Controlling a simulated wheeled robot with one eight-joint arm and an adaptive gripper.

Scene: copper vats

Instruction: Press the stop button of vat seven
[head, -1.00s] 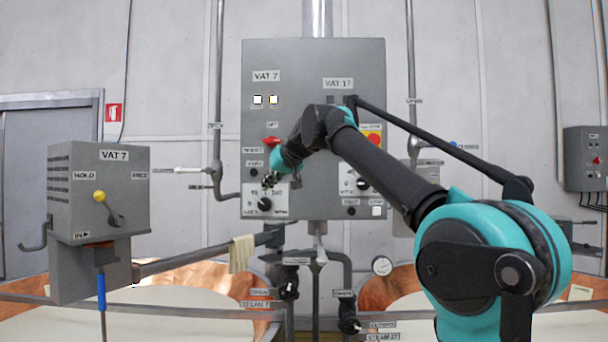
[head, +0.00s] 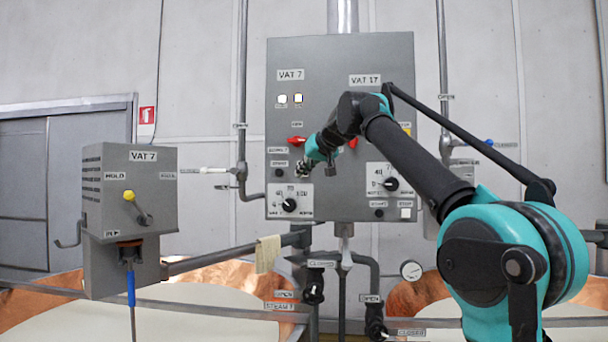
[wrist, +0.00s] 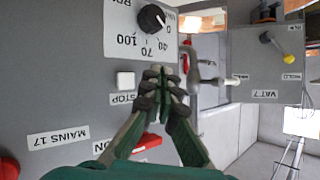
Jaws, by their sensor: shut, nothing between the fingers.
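The grey control panel (head: 340,80) carries a VAT 7 label (head: 290,75) on its left half and VAT 17 on its right. My gripper (head: 302,170) is in front of the lower left half, above the vat seven dial (head: 289,205). In the wrist view my gripper (wrist: 162,78) is shut and empty. A white square button (wrist: 125,79) with a STOP label (wrist: 122,98) lies just left of the fingertips there, visibly apart from them in the picture. In the head view my gripper covers that spot. Distance from the panel face is unclear.
A red lever (wrist: 147,142) sits near my fingers in the wrist view. Vat 17 has its own white button (head: 405,214) at lower right. A grey VAT 7 box (head: 130,195) stands left. Pipes and copper vats (head: 215,275) lie below.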

